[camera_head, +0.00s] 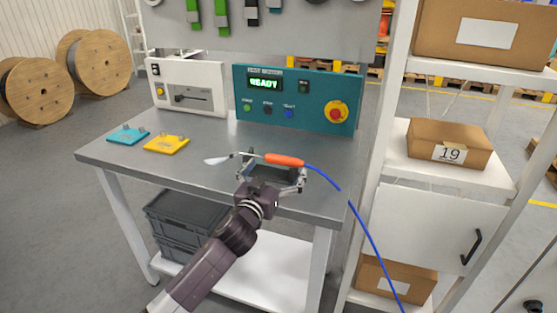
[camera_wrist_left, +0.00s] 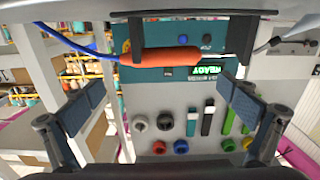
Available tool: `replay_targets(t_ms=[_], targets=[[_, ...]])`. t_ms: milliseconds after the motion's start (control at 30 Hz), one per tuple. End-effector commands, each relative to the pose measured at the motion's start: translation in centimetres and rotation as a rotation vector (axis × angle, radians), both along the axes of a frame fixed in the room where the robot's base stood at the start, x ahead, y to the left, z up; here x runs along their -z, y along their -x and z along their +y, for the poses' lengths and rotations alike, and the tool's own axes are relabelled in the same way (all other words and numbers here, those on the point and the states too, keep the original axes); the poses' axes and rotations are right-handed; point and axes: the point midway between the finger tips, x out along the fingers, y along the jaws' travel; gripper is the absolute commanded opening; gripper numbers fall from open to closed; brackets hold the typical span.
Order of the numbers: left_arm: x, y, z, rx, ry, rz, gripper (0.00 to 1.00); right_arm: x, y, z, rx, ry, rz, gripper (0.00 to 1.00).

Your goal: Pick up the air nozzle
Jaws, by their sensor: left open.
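The air nozzle has an orange handle (camera_head: 285,160), a thin metal tube ending in a pale tip at its left, and a blue hose running off to the right and down. It lies sideways at the front edge of the grey workbench (camera_head: 215,153). In the left wrist view the orange handle (camera_wrist_left: 165,57) crosses the upper part, with dark brackets beside it. My left gripper (camera_head: 272,178) is open at the handle. Its fingers (camera_wrist_left: 160,95) are spread wide with nothing between them in the wrist view. Contact with the nozzle is not clear. My right gripper is not in view.
A teal control box (camera_head: 297,100) reading READY and a white device (camera_head: 188,87) stand at the bench's back. Teal (camera_head: 128,135) and yellow (camera_head: 166,145) pieces lie at left. A white shelf with cardboard boxes (camera_head: 447,143) stands close on the right. Dark crates (camera_head: 185,220) sit below.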

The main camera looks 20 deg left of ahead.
Motion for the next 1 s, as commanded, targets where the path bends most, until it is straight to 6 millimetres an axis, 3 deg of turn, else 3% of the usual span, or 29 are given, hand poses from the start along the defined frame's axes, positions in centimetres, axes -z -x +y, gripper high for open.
replay_targets(t_ms=[300, 633, 1000], targets=[[0.3, -3.7, -0.3, 0.000, 0.001, 0.000, 1.00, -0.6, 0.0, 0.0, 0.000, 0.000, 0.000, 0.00], [0.4, -4.1, -0.3, 0.001, 0.000, 0.000, 1.00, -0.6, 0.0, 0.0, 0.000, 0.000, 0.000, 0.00], [0.4, -4.1, -0.3, 0.000, 0.000, 0.001, 0.59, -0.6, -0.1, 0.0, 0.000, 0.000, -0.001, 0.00]])
